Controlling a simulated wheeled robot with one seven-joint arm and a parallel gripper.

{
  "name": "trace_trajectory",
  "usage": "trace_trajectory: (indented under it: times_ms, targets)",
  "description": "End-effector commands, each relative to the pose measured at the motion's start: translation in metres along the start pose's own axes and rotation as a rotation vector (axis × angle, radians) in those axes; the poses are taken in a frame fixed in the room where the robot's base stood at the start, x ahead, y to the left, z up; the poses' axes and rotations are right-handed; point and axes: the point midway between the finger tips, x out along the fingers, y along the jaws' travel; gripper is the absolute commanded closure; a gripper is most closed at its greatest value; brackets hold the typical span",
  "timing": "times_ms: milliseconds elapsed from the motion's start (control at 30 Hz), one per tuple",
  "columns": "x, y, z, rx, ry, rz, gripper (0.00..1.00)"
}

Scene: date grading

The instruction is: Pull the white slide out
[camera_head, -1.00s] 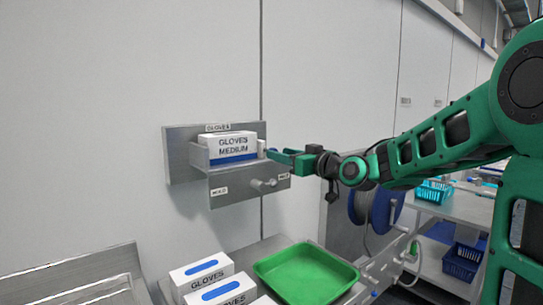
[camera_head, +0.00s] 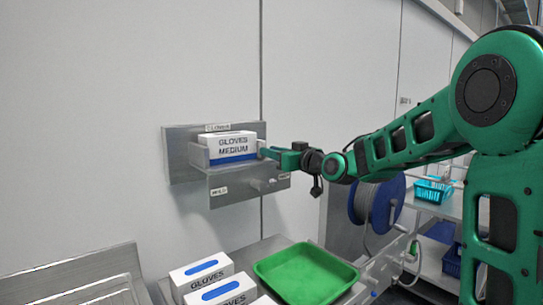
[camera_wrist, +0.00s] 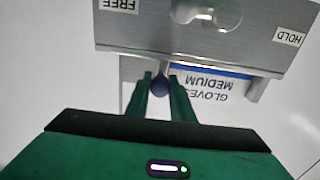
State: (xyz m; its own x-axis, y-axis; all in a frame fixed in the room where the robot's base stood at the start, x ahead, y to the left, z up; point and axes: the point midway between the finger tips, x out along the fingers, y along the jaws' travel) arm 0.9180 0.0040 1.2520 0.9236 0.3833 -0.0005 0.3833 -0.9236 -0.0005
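A grey metal glove holder (camera_head: 200,155) is fixed to the wall and holds a white and blue box marked GLOVES MEDIUM (camera_head: 237,143). A small white piece (camera_head: 262,144), probably the end of the white slide, shows at its right side, partly hidden by my gripper (camera_head: 264,153). In the wrist view my gripper (camera_wrist: 160,80) has its green fingers apart, with a dark blue ball knob (camera_wrist: 160,85) between the tips. I cannot tell whether the fingers touch it. The slide's body is mostly hidden.
The holder's lower front plate (camera_head: 235,188) carries HOLD and FREE labels and a pale knob (camera_wrist: 185,11). Below are a green tray (camera_head: 305,272) and several glove boxes (camera_head: 200,272). A hose reel (camera_head: 378,203) and shelves with baskets stand right.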

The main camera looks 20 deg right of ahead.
Motion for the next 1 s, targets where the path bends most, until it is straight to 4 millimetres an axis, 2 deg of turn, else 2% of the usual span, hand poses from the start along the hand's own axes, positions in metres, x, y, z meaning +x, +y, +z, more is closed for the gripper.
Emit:
trace_trajectory:
  times_ms: [133,300,433,800,833,867,900,1000]
  targets:
    - [0.000,0.011,0.001,0.000,-0.001,0.004,1.00]
    - [0.000,0.043,0.001,0.000,-0.001,0.005,1.00]
    - [-0.001,0.059,0.000,0.000,-0.001,0.004,1.00]
    - [-0.001,0.063,0.000,0.000,-0.001,0.001,1.00]
    - [-0.001,0.063,0.000,0.000,-0.001,0.001,0.72]
    - [-0.001,0.062,0.000,0.000,-0.001,0.001,0.64]
    - [-0.001,0.062,0.000,0.000,0.000,0.001,0.60]
    - [0.000,0.062,0.000,0.000,0.000,0.000,0.60]
